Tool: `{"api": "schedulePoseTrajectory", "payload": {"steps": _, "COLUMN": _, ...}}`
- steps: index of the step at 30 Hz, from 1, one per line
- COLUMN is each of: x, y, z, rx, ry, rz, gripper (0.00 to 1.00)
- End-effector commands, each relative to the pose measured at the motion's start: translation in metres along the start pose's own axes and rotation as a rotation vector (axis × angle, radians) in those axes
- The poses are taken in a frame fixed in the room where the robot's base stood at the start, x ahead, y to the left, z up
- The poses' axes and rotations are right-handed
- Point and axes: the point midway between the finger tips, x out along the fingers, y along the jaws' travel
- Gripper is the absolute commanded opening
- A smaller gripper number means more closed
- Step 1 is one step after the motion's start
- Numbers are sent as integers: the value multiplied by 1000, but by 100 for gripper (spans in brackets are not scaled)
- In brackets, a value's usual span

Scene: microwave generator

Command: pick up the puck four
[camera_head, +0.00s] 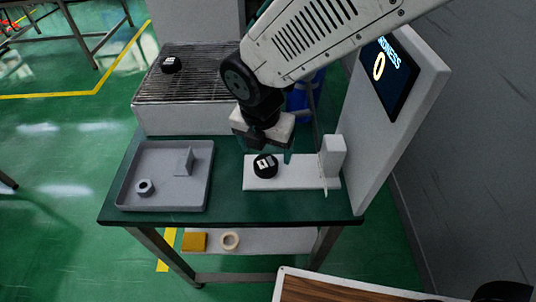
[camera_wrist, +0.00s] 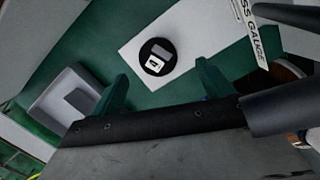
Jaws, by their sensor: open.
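A black puck (camera_head: 265,166) with a white marking on top lies flat on the white base plate (camera_head: 300,180) of the gauge. It also shows in the wrist view (camera_wrist: 152,49), ahead of the gap between my fingers. My gripper (camera_head: 268,150) is open and empty, just above and behind this puck. Its two green fingers show apart in the wrist view (camera_wrist: 165,88). A second black puck (camera_head: 170,65) with a white marking lies on the ribbed rack (camera_head: 200,85) at the back left.
A grey tray (camera_head: 165,204) with a small ring-shaped part (camera_head: 144,187) and an upright wedge (camera_head: 185,161) stands left on the green table (camera_head: 228,200). The gauge's white post (camera_head: 333,155) and a tall panel with a screen (camera_head: 390,75) stand right of the puck.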

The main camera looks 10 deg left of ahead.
Motion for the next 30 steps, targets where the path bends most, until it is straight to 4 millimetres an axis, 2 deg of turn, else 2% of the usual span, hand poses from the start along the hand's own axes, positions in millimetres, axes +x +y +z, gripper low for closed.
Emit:
{"api": "schedulePoseTrajectory", "payload": {"steps": 5, "x": 13, "y": 1, "z": 0, "rx": 0, "ry": 1, "rz": -2, "gripper": 79}}
{"api": "schedulePoseTrajectory", "payload": {"steps": 13, "x": 51, "y": 3, "z": -1, "rx": 1, "ry": 1, "rz": -2, "gripper": 79}}
{"api": "schedulePoseTrajectory", "payload": {"steps": 22, "x": 57, "y": 4, "z": -1, "rx": 1, "ry": 0, "rz": 1, "gripper": 79}}
{"api": "schedulePoseTrajectory", "payload": {"steps": 23, "x": 57, "y": 4, "z": -1, "rx": 1, "ry": 0, "rz": 1, "gripper": 76}}
{"api": "schedulePoseTrajectory", "payload": {"steps": 28, "x": 57, "y": 4, "z": -1, "rx": 1, "ry": 0, "rz": 1, "gripper": 30}}
{"api": "schedulePoseTrajectory", "payload": {"steps": 30, "x": 56, "y": 4, "z": -1, "rx": 1, "ry": -1, "rz": 1, "gripper": 26}}
